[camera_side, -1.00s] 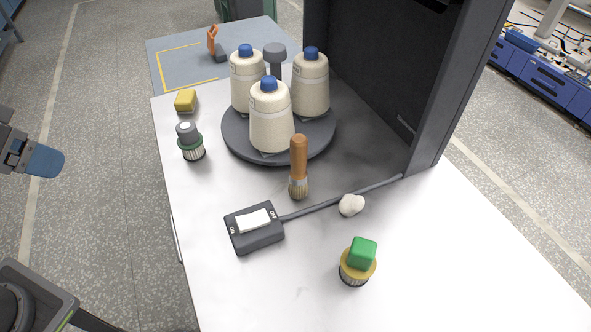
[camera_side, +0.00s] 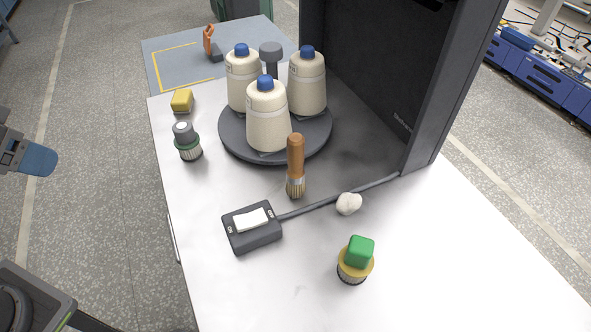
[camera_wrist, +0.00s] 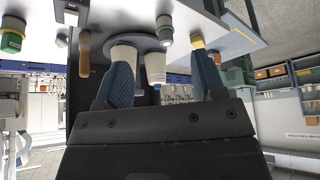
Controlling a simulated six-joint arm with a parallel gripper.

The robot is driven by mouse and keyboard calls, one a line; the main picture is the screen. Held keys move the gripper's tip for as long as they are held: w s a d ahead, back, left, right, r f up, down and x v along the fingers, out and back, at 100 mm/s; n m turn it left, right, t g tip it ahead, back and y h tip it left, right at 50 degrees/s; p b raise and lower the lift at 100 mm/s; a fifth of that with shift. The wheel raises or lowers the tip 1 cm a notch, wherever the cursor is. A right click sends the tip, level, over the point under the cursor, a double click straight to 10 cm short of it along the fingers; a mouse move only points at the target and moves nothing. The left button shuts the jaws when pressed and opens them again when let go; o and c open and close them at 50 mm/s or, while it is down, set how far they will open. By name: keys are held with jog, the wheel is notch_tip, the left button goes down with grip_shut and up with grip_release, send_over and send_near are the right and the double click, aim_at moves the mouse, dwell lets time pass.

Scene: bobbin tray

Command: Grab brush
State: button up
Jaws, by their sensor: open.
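The brush (camera_side: 296,160) stands upright on the white table, bristles down and brown wooden handle up, in front of the round dark turntable. In the wrist view, which looks upside down, the brush (camera_wrist: 84,52) hangs at the upper left, outside the left finger. My gripper (camera_side: 40,160) is at the left edge of the side view, off the table and well away from the brush. In the wrist view its two blue fingers (camera_wrist: 164,78) are wide apart with nothing held between them.
Several cream bobbins with blue caps stand on the turntable (camera_side: 225,140). A black switch box (camera_side: 252,236) with a cable, a white lump (camera_side: 348,204), a green-topped piece (camera_side: 356,258), a grey-green knob (camera_side: 187,142) and a yellow block (camera_side: 182,101) surround it. A dark panel (camera_side: 355,60) rises behind right.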

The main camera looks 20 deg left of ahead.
jog(key=w+d+r+m+g+h, duration=0.1)
jog(key=w+d+r+m, duration=0.1)
jog(key=w+d, duration=0.15)
jog(key=w+d+r+m+h, duration=0.1)
jog(key=w+d+r+m, duration=0.1)
jog(key=w, duration=0.3)
jog(key=m+g+h, duration=0.2)
jog(key=m+g, duration=0.1)
jog(key=m, duration=0.7)
send_over(297, 150)
jog(key=a, duration=0.6)
notch_tip(297, 150, down, 5)
jog(key=x, duration=1.4)
jog(key=shift+s+d+r, duration=0.15)
jog(key=shift+s+d, duration=0.05)
jog(key=shift+d, duration=0.15)
jog(key=shift+c, duration=0.4)
grip_shut()
